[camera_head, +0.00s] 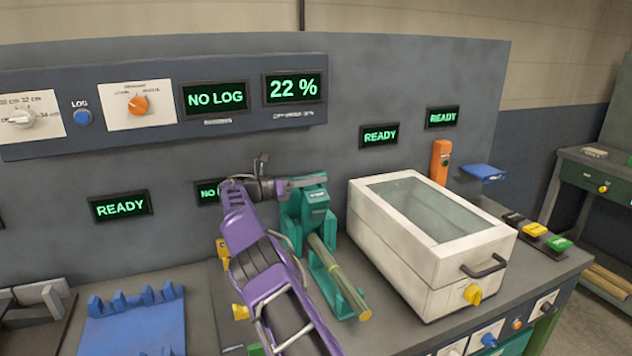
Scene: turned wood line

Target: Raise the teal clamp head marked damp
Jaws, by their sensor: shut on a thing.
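The teal clamp head (316,203) stands on the bench in the middle, with a small label too small to read. My gripper (302,183) comes from the left at the end of my purple arm and is shut on the upper part of the clamp head. My arm hides some of the clamp's left side. A round wooden rod (338,277) runs from under the head toward the front, lying along the teal base (352,298). I cannot tell whether the head touches the rod.
A white box with a glass lid (430,210) stands close on the right. A blue rack (132,320) is at the front left. An orange post (440,162) stands behind the box. The back panel's screens include "22 %" (294,88) and "NO LOG" (215,97).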

